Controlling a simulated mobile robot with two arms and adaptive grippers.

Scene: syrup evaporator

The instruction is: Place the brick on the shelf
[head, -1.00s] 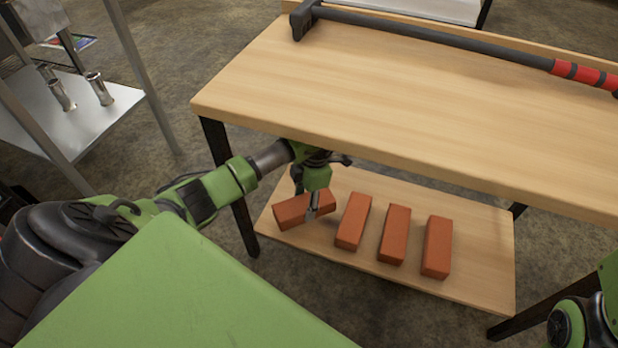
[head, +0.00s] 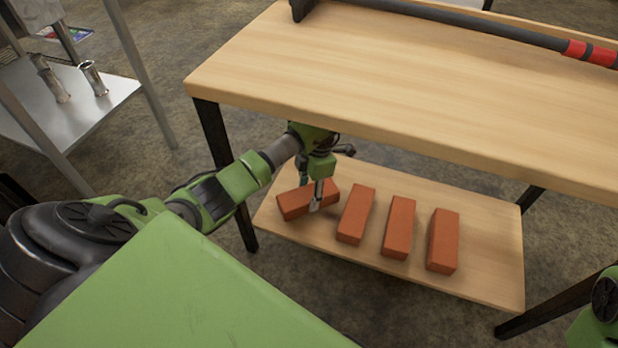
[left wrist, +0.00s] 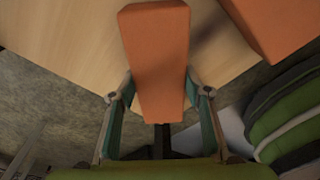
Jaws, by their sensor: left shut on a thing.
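My left gripper (head: 309,194) is shut on an orange-red brick (head: 293,204) at the left end of the lower wooden shelf (head: 420,279). In the left wrist view the brick (left wrist: 157,55) lies between the two fingers (left wrist: 160,97). The brick is turned at an angle to the others. I cannot tell whether it touches the shelf or is just above it. To its right, three more bricks (head: 356,214) stand in a row on the shelf. My right gripper is not in view; only part of my right arm shows at the right edge.
The wooden tabletop (head: 400,100) overhangs the shelf, close above my left wrist. A long dark-handled tool with red bands (head: 590,52) lies on it. Black table legs (head: 226,170) stand at the shelf's corners.

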